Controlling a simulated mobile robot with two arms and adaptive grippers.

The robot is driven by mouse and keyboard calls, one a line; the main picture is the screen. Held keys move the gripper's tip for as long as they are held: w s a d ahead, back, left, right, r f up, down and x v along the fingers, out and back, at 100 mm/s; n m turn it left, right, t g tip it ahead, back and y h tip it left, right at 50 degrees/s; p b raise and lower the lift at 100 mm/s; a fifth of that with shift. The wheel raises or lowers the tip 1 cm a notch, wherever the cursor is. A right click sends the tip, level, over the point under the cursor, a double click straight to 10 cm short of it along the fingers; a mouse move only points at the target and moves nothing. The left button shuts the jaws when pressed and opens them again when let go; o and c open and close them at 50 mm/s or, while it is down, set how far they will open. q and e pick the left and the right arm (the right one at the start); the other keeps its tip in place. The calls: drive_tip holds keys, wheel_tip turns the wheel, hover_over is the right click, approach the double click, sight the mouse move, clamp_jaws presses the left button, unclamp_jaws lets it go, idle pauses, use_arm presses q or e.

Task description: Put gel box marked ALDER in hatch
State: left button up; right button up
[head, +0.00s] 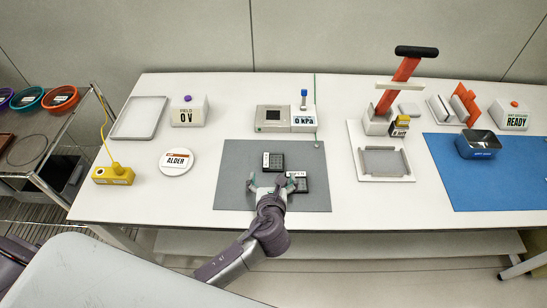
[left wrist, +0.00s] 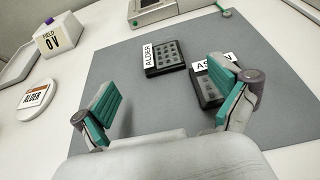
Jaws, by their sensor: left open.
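The gel box marked ALDER (head: 273,161) is a dark, flat box with a white label, lying on the grey mat (head: 231,163). In the left wrist view the ALDER box (left wrist: 168,57) lies ahead of the fingers, its label on its left side. A second dark box, with a label starting "AS" (left wrist: 207,88), lies nearer and to the right, partly hidden by my right-hand finger. My left gripper (head: 267,184) is open and empty, just short of the ALDER box and beside the second box. I cannot tell which thing is the hatch. My right gripper is out of view.
A round white ALDER disc (head: 176,162) and a yellow block (head: 113,175) stand left of the mat. A device reading 0 kPa (head: 304,121) stands behind it. A red-levered press (head: 378,122), white tray (head: 405,177) and blue mat (head: 485,190) are to the right.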

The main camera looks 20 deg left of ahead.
sight(274, 158)
use_arm(q)
drive_tip(key=x, duration=1)
drive_tip(key=shift+w, duration=0.1)
drive_tip(key=shift+c, duration=1)
drive_tip(key=c, duration=1)
